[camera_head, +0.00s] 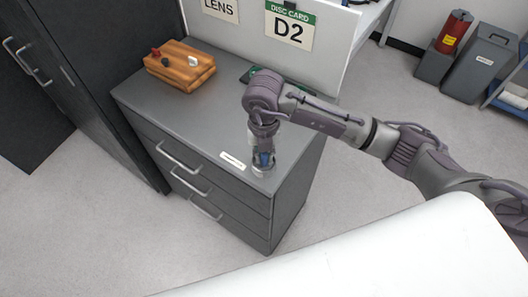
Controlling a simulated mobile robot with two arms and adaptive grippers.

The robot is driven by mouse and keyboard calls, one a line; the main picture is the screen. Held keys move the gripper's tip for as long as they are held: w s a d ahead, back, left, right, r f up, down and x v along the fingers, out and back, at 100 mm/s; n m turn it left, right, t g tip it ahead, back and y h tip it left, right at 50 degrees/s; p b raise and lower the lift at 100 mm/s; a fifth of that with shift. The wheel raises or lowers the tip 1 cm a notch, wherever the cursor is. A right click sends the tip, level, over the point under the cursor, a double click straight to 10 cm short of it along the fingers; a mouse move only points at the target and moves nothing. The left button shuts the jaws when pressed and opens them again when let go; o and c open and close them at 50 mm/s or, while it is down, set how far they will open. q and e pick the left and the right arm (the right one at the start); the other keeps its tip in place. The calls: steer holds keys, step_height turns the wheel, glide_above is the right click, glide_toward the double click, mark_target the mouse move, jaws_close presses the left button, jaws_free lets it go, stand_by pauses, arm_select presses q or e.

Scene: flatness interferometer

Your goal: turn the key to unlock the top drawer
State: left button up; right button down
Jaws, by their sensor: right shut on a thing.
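The grey drawer cabinet (172,105) stands in the middle, with three handled drawers on its front. The top drawer (205,168) is closed. My right gripper (263,164) points down at the right end of the cabinet's front top edge, beside the top drawer. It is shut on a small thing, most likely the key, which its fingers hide. The lock is also hidden there. I cannot tell how far the key is turned. My left gripper is out of view.
A wooden block with knobs (180,66) sits on the cabinet top at the back left. A white label (232,160) lies just left of my right gripper. A dark green item (258,74) lies near the "D2" panel (288,32). A dark locker (85,80) stands close at left.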

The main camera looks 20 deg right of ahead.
steer(key=m+p, duration=0.1)
steer(key=m, duration=0.1)
steer(key=shift+r+m, duration=0.1)
steer(key=shift+m, duration=0.6)
steer(key=shift+m+p, duration=0.4)
steer(key=shift+m, duration=1.3)
